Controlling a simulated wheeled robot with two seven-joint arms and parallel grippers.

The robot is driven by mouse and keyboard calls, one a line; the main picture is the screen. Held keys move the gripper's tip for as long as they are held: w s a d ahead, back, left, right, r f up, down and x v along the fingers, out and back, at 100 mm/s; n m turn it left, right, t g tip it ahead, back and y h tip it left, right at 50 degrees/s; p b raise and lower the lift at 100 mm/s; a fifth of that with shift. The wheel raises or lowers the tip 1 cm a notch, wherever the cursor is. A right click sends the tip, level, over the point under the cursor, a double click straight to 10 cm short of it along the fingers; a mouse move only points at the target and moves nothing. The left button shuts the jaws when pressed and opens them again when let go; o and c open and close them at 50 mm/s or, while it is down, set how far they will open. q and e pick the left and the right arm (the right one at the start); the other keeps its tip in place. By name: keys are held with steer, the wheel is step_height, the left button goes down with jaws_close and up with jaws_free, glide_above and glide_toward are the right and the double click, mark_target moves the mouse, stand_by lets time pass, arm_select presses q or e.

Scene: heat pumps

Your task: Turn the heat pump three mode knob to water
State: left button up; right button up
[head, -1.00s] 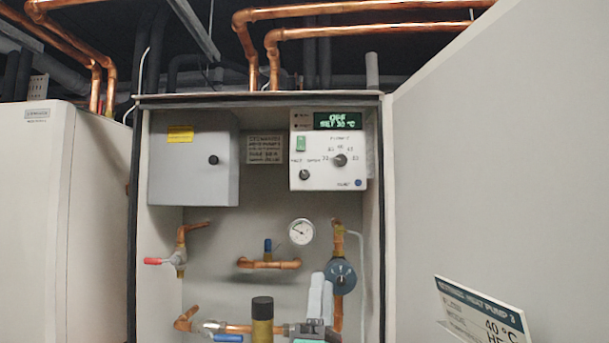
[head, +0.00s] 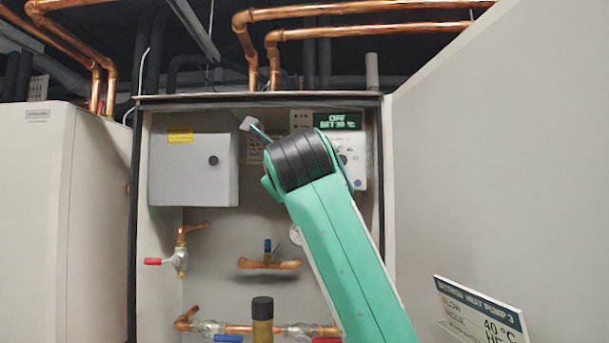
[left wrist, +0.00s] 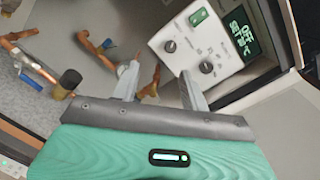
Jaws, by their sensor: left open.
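The white control panel (head: 361,178) of the heat pump is in the open cabinet, largely hidden behind my left arm in the head view. Its display (head: 336,121) reads OFF above a set temperature. In the left wrist view the panel (left wrist: 228,70) shows tilted, with two black knobs: the mode knob (left wrist: 170,46), nearer the green switch, and the temperature knob (left wrist: 206,67). My left gripper (left wrist: 158,76) is open and empty, its fingers apart below the knobs in the picture, with no contact visible. In the head view only a grey fingertip (head: 249,124) shows beyond the arm.
A grey box (head: 190,170) sits left of the panel. Copper pipes and valves, one with a red handle (head: 153,261), fill the cabinet below. The cabinet door (head: 490,170) stands open at right. A sign (head: 480,312) names heat pump 3.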

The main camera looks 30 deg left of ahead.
arm_select(q)
steer(key=w+a+p, duration=0.3)
steer(key=w+p, duration=0.1)
steer(key=w, duration=0.2)
steer(key=w+a+r+h+p, duration=0.1)
steer(key=w+a+p, duration=0.2)
steer(key=w, duration=0.2)
steer(key=shift+w+m+p, duration=0.3)
steer(key=shift+w+p, duration=0.1)
steer(key=shift+d+t, duration=0.1)
steer(key=shift+t, duration=0.2)
jaws_close()
